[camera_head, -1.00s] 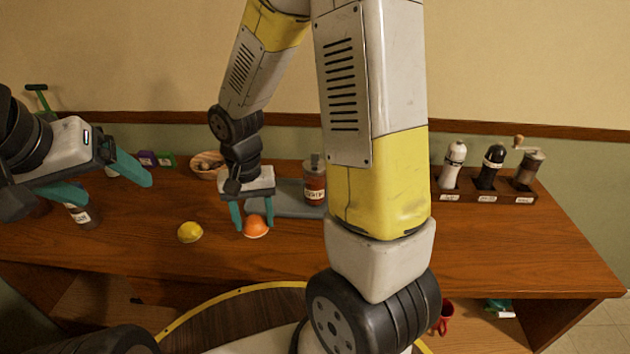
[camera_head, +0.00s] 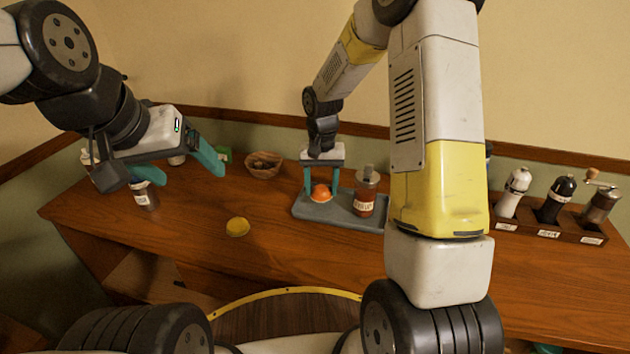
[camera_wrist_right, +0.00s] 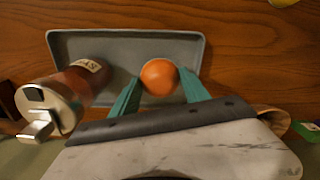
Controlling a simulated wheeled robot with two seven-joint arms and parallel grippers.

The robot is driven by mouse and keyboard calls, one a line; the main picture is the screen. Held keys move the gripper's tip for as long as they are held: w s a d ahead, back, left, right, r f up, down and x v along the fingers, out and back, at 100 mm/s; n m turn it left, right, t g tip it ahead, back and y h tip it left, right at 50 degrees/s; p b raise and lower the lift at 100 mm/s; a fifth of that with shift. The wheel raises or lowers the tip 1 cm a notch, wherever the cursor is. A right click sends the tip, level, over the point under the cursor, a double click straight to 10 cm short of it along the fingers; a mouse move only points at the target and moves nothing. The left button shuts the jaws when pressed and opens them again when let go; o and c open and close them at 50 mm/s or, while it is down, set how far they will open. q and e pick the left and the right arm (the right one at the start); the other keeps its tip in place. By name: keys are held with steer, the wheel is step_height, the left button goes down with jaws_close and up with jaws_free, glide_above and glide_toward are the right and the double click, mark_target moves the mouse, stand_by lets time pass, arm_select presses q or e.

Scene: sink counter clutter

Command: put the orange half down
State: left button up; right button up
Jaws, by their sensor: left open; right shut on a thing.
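The orange half (camera_head: 321,193) is between the teal fingers of my right gripper (camera_head: 321,190), at the left part of a grey tray (camera_head: 345,217). In the right wrist view the orange half (camera_wrist_right: 159,77) shows between the fingertips (camera_wrist_right: 160,84), over the tray (camera_wrist_right: 125,42). I cannot tell whether it touches the tray floor. My right gripper is shut on it. My left gripper (camera_head: 182,164) is open and empty, above the left part of the counter.
A labelled jar (camera_head: 367,192) stands on the tray just right of the orange half. A lemon half (camera_head: 237,227) lies on the counter to the left. A wooden bowl (camera_head: 263,165) is behind. A rack of mills (camera_head: 548,226) stands at the right.

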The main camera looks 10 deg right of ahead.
steer(key=shift+w+d+f, duration=0.1)
steer(key=shift+w+d, duration=0.05)
steer(key=shift+w, duration=0.25)
steer(key=shift+s+f, duration=0.1)
steer(key=shift+f, duration=1.6)
steer(key=shift+f, duration=0.15)
steer(key=o, duration=1.4)
steer(key=shift+c, duration=0.2)
step_height(320, 180, up, 12)
steer(key=shift+r, duration=0.2)
step_height(320, 180, up, 6)
steer(key=t, duration=0.1)
glide_above(322, 195)
steer(key=d, duration=0.2)
steer(key=s+r+n+t+y, duration=0.1)
steer(key=s+r, duration=0.3)
steer(key=s, duration=0.6)
steer(key=s+d+r+n+t+y, duration=0.1)
steer(key=s+r+t, duration=0.3)
steer(key=s, duration=0.7)
steer(key=shift+d+r, duration=0.15)
steer(key=shift+r, duration=0.4)
